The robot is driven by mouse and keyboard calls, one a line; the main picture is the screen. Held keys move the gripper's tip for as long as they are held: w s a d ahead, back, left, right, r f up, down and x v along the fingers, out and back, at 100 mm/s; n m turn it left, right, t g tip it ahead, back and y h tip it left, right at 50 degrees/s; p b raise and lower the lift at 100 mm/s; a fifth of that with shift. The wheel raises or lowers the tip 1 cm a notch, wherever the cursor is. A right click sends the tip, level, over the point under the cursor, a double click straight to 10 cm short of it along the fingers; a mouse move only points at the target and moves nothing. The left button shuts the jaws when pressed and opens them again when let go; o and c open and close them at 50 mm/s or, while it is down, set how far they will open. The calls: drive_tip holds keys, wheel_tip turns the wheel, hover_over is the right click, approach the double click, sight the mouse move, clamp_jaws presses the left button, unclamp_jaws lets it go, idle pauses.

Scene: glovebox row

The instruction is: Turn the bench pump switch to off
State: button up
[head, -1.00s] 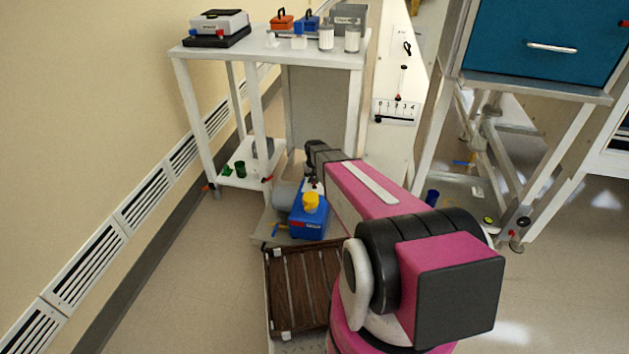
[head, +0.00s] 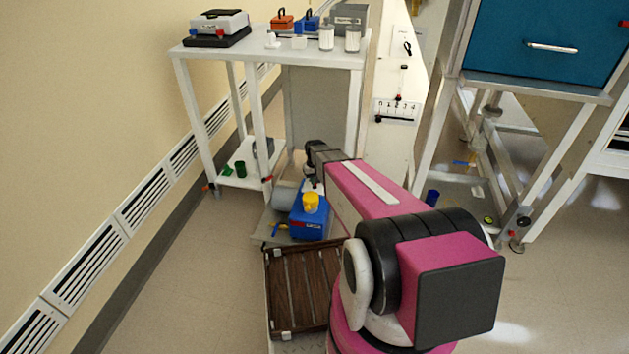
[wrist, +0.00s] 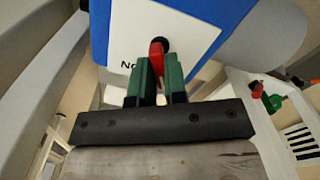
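The bench pump (head: 308,224) is a blue box with a yellow cap (head: 311,202), low in front of my arm in the head view. In the wrist view its blue and white face (wrist: 185,32) fills the top. A red switch lever (wrist: 156,53) stands out from a dark pivot on the white panel. My gripper (wrist: 156,75) has its green fingers close on both sides of the lever, with no clear gap visible. Printed letters beside the lever are partly hidden by the left finger. The fingertips cannot be made out in the head view.
A dark slatted crate (head: 298,290) lies in front of the pump. A white table (head: 240,55) with small items stands behind it. A teal cabinet (head: 535,45) on a white frame stands at right. Open floor (head: 190,300) lies at left.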

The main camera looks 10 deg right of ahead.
drive_tip(key=o, duration=0.4)
drive_tip(key=shift+r, duration=0.15)
wheel_tip(320, 180, up, 10)
drive_tip(key=shift+r, duration=0.25)
idle(0.6)
drive_tip(key=shift+m, duration=0.8)
drive_tip(key=s+r, duration=0.3)
drive_tip(key=s, duration=0.5)
drive_tip(key=s+r, duration=0.3)
drive_tip(key=s, duration=0.5)
drive_tip(key=s+r, duration=0.3)
drive_tip(key=s, duration=0.5)
drive_tip(key=shift+s+d, duration=0.1)
drive_tip(key=shift+d, duration=0.05)
